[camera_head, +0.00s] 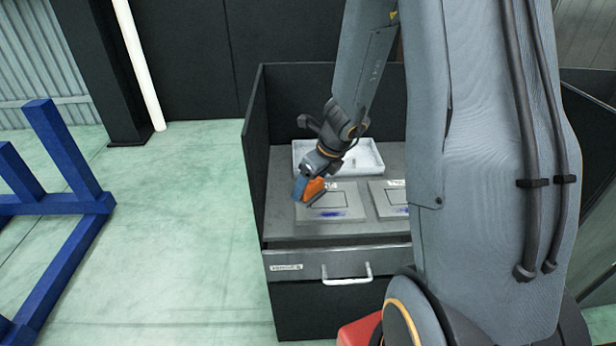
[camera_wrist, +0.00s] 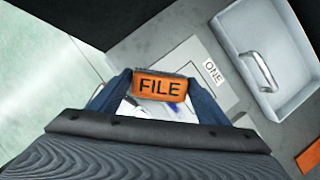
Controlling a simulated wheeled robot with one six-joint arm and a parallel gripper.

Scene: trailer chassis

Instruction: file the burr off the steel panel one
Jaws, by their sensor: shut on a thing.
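My gripper (camera_head: 303,187) is shut on the orange file (camera_head: 315,190), low over the left part of a grey steel panel (camera_head: 325,205). I cannot tell whether the file touches the panel. In the wrist view the file (camera_wrist: 160,86) sits between the blue fingers of my gripper (camera_wrist: 158,97), its "FILE" lettering facing the camera. A white label reading "ONE" (camera_wrist: 212,71) lies on the panel (camera_wrist: 208,98) beyond the file. A blue streak (camera_head: 329,214) marks the panel's front part; the file and fingers partly hide it in the wrist view. I cannot make out a burr.
A second panel (camera_head: 390,199) lies to the right, partly behind my arm. A pale tray (camera_head: 365,157) stands at the back; the wrist view shows a metal handle (camera_wrist: 258,72) in it. Dark walls (camera_head: 257,135) enclose the bench. A blue frame (camera_head: 70,210) stands on the floor left.

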